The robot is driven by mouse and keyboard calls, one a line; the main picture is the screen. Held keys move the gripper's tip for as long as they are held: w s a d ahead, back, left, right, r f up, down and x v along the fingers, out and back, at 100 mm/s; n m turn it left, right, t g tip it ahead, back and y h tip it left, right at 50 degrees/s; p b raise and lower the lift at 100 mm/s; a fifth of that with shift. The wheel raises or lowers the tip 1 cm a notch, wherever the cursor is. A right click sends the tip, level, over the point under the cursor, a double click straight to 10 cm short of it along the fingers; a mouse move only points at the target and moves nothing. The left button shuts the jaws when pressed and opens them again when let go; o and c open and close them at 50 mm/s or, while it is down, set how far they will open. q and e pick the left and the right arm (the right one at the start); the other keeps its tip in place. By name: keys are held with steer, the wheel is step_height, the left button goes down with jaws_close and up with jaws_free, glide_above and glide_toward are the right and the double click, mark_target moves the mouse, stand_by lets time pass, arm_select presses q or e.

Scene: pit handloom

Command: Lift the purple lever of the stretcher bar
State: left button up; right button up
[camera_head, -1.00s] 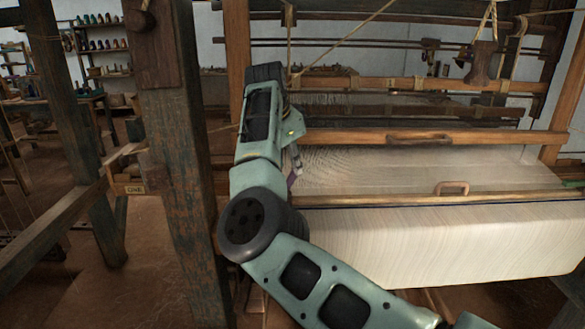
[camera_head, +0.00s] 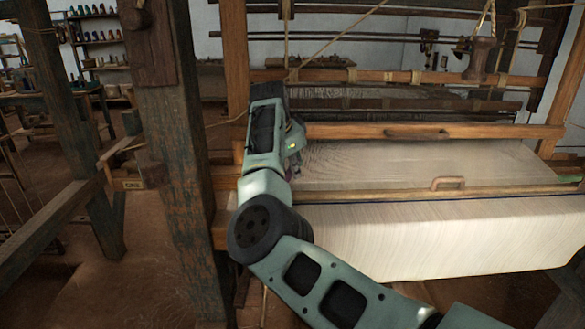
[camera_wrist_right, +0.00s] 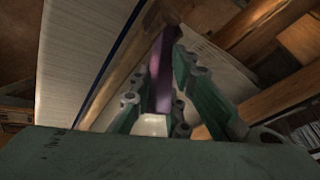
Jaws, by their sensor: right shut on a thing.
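The purple lever (camera_wrist_right: 162,72) shows in the right wrist view as a narrow purple bar standing between the fingers of my right gripper (camera_wrist_right: 160,88), which is shut on it. In the head view my right wrist (camera_head: 264,135) is over the left edge of the woven cloth (camera_head: 400,165). There my own arm hides nearly all of the lever and the fingers. The stretcher bar itself cannot be clearly told apart from the loom parts around it. My left gripper is not in view.
A wooden beam with a handle (camera_head: 420,132) crosses behind the cloth. A front bar with a brown handle (camera_head: 447,183) runs along the near edge, with pale cloth hanging below. A thick dark post (camera_head: 180,150) stands left of my arm.

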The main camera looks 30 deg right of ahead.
jaws_close()
steer(key=shift+d+f+b, duration=0.15)
steer(key=shift+b, duration=0.35)
steer(key=shift+s+d+f+t+y+b, duration=0.15)
steer(key=shift+t+y+b, duration=0.1)
steer(key=shift+y+b, duration=0.25)
steer(key=shift+s+d+t+y+b, duration=0.15)
steer(key=shift+t+y+b, duration=0.1)
steer(key=shift+y+b, duration=0.2)
steer(key=o, duration=0.8)
jaws_free()
